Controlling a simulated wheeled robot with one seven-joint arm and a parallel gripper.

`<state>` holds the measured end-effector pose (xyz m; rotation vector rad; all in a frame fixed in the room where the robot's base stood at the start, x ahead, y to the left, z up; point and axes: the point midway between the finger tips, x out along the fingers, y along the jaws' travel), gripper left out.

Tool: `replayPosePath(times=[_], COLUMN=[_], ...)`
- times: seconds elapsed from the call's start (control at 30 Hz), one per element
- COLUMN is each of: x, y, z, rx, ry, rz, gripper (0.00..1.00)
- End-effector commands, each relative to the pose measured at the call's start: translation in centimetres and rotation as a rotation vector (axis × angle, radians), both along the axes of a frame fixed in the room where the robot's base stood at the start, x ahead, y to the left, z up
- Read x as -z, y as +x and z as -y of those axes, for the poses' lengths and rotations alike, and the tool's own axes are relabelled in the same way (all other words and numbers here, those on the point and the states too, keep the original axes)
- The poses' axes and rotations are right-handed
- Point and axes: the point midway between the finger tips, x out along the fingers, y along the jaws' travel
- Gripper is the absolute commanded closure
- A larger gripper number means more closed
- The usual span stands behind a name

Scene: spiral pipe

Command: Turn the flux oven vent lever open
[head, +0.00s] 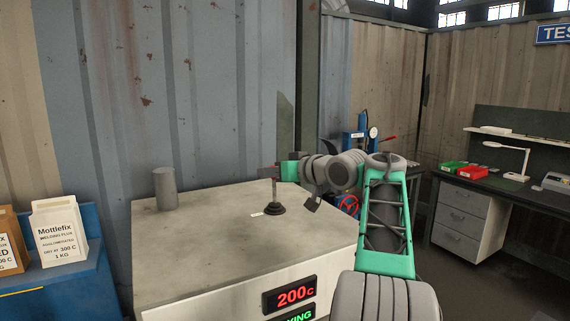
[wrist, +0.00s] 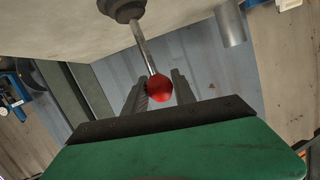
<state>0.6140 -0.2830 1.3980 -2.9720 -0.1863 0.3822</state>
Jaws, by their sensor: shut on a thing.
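The vent lever (head: 274,190) stands on top of the flux oven (head: 220,232). It is a thin metal rod rising near upright from a dark round base (head: 275,209). In the wrist view the rod (wrist: 144,45) ends in a red ball knob (wrist: 159,88). My gripper (head: 273,172) reaches in from the right at the lever's top and is shut on the red knob, with one finger on each side. The fingers and the knob are small and partly hidden in the head view. A small white label (head: 257,214) lies beside the base.
A grey cylindrical pipe (head: 165,188) stands at the oven top's back left. The oven's front display (head: 290,295) reads 200 C. Flux boxes (head: 62,232) stand on a blue surface at left. A corrugated wall is behind.

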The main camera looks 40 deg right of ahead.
Motion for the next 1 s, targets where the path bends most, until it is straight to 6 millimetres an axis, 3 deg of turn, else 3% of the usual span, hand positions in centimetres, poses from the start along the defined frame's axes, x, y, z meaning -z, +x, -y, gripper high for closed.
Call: replayPosePath(times=[0.4, 1.0], x=[1.0, 1.9], y=[2.7, 3.3], z=[0.5, 0.9], rx=[0.003, 0.006], ry=[0.003, 0.008], rz=[-0.002, -0.010], gripper=[1.00, 1.00])
